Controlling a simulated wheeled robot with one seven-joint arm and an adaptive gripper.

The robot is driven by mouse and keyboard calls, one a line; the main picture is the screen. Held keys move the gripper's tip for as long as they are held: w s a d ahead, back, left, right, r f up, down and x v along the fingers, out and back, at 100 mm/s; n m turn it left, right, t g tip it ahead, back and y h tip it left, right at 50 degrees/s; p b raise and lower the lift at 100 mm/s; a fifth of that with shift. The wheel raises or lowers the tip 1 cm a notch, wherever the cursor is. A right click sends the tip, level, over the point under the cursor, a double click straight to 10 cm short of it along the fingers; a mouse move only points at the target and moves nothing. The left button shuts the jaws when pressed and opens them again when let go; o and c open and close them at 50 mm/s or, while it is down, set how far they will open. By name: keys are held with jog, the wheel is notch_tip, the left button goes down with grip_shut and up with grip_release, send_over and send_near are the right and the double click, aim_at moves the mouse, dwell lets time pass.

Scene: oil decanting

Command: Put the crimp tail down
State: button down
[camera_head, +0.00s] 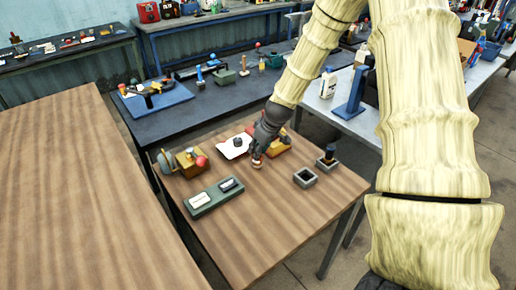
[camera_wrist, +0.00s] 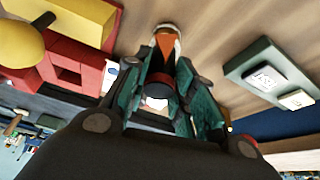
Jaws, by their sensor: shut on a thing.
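My gripper (camera_head: 259,155) points down over the wooden table, right of a white sheet. In the wrist view, my gripper's fingers (camera_wrist: 170,75) are closed around a small piece with an orange and white end (camera_wrist: 168,42) and a dark band. This piece appears to be the crimp tail. Its tip also shows as a small pale and reddish bit below the fingers in the head view (camera_head: 257,165). The fingers hide most of it. I cannot tell whether its tip touches the table.
A grey-green tray (camera_head: 214,199) with two blocks lies in front left. An empty dark square holder (camera_head: 305,178) and another holding a black-topped piece (camera_head: 327,162) stand right. A yellow and red block (camera_wrist: 75,60) is close beside my gripper. The table's front is clear.

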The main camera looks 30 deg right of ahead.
jog(key=c, duration=1.2)
grip_release()
jog(key=shift+r, duration=0.15)
jog(key=shift+b+v, duration=1)
jog(key=shift+v, duration=4.95)
